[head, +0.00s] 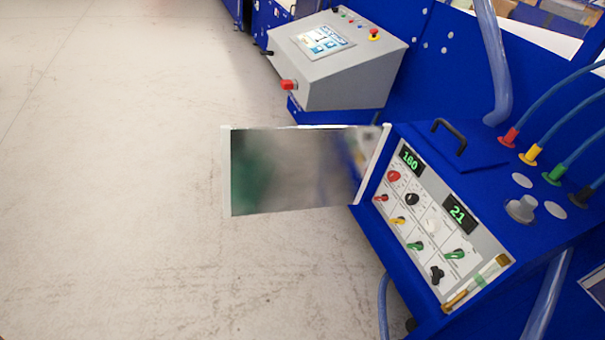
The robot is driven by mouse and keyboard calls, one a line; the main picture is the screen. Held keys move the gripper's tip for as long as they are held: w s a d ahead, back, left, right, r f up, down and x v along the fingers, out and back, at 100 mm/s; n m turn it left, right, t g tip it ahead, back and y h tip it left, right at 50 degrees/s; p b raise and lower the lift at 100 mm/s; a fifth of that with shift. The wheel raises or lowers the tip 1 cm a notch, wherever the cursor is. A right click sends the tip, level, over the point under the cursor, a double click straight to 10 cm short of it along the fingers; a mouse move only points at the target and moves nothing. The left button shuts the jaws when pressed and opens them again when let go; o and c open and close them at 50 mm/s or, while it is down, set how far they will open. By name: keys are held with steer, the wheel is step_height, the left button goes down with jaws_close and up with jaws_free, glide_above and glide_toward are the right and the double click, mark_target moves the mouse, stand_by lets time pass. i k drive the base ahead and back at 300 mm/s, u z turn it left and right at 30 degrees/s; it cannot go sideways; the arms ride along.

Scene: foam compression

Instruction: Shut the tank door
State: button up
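A flat, mirror-like panel with a pale frame (285,172) stands out to the left from the blue machine cabinet (385,240), near the middle of the view. It looks like a door swung open, joined to the cabinet at its right edge. A blue lid (485,152) with a black handle (449,134) lies flat on the cabinet top, behind the control panel. I cannot tell for sure which of these is the tank door. My gripper is not in view.
The control panel (430,222) has knobs and green displays. Hoses with coloured fittings (530,153) rise at the right. A grey console (340,62) with a screen and red buttons stands behind. The pale floor (120,200) at the left is clear.

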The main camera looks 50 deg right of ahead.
mark_target(267, 169)
steer(key=i, duration=5.1)
steer(key=z, duration=4.7)
